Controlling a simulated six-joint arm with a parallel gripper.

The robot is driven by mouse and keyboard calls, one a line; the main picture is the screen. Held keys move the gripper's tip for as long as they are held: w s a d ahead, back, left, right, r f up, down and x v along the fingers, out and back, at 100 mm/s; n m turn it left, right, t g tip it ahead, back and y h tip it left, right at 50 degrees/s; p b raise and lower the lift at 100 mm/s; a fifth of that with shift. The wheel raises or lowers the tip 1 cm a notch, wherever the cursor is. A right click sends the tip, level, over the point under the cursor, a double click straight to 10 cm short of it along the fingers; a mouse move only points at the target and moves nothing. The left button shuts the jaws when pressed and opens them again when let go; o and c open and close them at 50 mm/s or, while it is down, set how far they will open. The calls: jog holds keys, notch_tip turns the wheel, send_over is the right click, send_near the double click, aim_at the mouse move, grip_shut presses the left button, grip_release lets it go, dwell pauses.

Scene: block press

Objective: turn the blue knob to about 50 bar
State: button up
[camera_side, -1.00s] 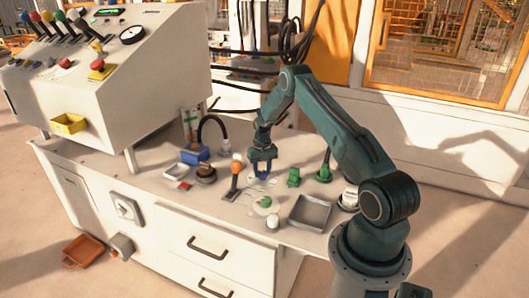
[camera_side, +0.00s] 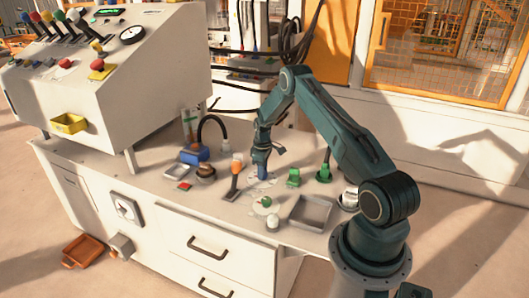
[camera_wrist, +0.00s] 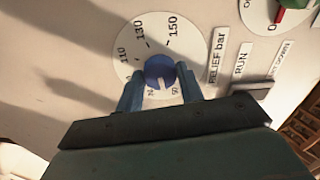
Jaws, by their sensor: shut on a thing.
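The blue knob (camera_wrist: 158,68) sits on a round white dial (camera_wrist: 128,66) in the wrist view. The dial reads 110, 130 and 150 along its upper side, with smaller, hard-to-read numbers below the knob. A white mark on the knob points down in the picture, between those lower numbers. My gripper (camera_wrist: 160,78) has one blue finger on each side of the knob and is shut on it. In the side view my gripper (camera_side: 262,172) reaches down to the bench top and hides the knob. The pale dial (camera_side: 260,183) shows around its foot.
An orange-topped lever (camera_side: 236,170) stands close left of my gripper, with green parts (camera_side: 293,178) to its right. A grey tray (camera_side: 311,213) lies in front right. A black switch (camera_wrist: 250,90) labelled RUN is beside the dial.

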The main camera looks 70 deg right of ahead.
jog(key=shift+n, duration=1.3)
jog(key=o, duration=1)
jog(key=shift+r, duration=0.1)
notch_tip(320, 180, up, 14)
